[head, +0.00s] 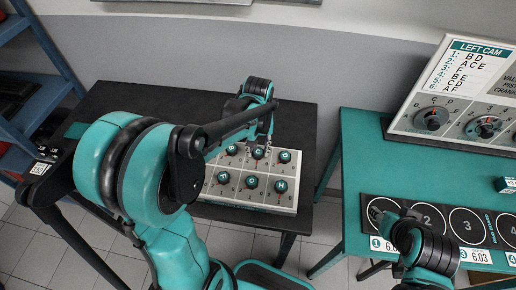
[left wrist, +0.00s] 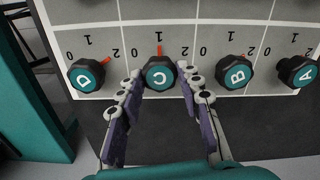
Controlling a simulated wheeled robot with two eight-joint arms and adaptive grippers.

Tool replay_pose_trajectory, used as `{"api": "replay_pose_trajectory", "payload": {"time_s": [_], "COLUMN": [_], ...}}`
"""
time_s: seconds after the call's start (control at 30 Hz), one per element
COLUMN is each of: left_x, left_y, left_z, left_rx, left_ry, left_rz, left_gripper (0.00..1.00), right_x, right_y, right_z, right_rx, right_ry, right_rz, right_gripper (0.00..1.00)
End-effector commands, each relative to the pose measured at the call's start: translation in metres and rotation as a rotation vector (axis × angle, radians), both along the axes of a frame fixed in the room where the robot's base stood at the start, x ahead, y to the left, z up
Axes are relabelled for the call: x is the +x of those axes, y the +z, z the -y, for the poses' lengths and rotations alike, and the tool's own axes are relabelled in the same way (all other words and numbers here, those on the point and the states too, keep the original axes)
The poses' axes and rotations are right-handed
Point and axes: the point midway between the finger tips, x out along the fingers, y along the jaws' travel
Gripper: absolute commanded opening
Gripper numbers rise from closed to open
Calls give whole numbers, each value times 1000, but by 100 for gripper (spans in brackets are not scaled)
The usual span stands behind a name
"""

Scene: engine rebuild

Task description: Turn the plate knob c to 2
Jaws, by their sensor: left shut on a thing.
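The knob plate (head: 230,203) is a white panel with dark round knobs on the black table. In the left wrist view, knob C (left wrist: 160,73) has a teal face and its red mark points straight up at 1, with 0 to its left and 2 to its right. My left gripper (left wrist: 160,88) has a finger on each side of knob C and is shut on it. In the head view my left gripper (head: 262,138) reaches down to the plate's back row.
Knob D (left wrist: 86,75) is left of knob C; knob B (left wrist: 235,72) and knob A (left wrist: 298,72) are to the right. A teal table (head: 356,150) on the right holds a sloped panel (head: 455,85) and a black mat (head: 440,205) with numbered circles. A blue shelf (head: 45,105) stands at left.

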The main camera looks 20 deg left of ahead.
Motion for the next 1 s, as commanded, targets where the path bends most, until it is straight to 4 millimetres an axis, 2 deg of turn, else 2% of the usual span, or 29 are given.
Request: {"api": "replay_pose_trajectory", "payload": {"time_s": [0.37,1.0], "left_x": [0,0], "left_y": [0,0], "left_z": [0,1], "left_rx": [0,0], "left_ry": [-142,-721], "left_rz": [0,0], "left_gripper": [6,6], "right_x": [0,0], "right_y": [3,13], "right_z": [0,0], "right_rx": [0,0], "right_ry": [0,0], "right_rz": [0,0], "right_gripper": [40,40]}}
